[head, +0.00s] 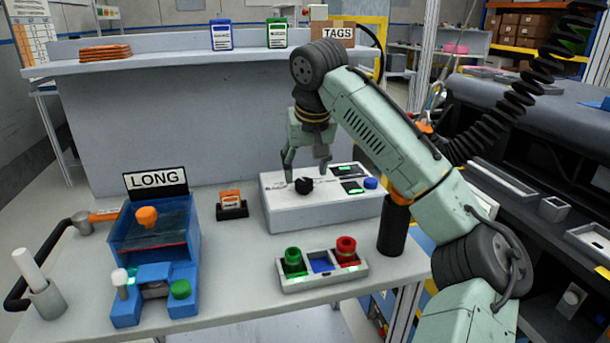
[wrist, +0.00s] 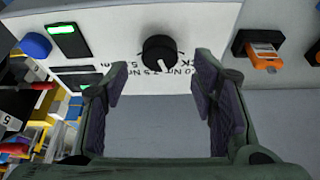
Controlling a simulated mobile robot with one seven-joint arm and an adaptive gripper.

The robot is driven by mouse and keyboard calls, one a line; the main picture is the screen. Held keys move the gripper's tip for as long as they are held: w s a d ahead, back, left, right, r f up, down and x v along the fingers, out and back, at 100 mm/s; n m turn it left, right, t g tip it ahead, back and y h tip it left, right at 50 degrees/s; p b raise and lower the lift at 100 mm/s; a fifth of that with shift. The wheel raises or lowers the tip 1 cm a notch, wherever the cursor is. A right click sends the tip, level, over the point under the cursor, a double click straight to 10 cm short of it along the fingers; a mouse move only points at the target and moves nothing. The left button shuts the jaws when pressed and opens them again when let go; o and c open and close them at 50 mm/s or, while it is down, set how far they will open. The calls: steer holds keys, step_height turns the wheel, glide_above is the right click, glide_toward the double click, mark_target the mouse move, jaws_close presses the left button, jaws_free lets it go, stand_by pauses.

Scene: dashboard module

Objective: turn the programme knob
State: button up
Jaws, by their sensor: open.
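The programme knob is a black round knob (head: 304,185) on the top of a white control box (head: 290,215). In the wrist view the knob (wrist: 160,53) sits beyond the fingertips, near the middle, with a white pointer mark toward the lower right. Printed lettering around it is partly covered. My gripper (head: 306,172) is open and points down at the box, close by the knob. In the wrist view its two fingers (wrist: 161,85) stand apart with nothing between them. I cannot tell whether a finger touches the knob.
The box also has a blue button (head: 371,183) and lit green displays (head: 352,187). A tray (head: 322,278) with green and red parts stands in front. A black cylinder (head: 393,228) stands right, a blue fixture (head: 155,240) left, and an orange card holder (head: 231,205) beside the box.

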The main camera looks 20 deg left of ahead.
mark_target(304, 181)
steer(key=shift+x, duration=1.9)
steer(key=shift+c, duration=0.5)
steer(key=c, duration=1)
steer(key=shift+c, duration=0.2)
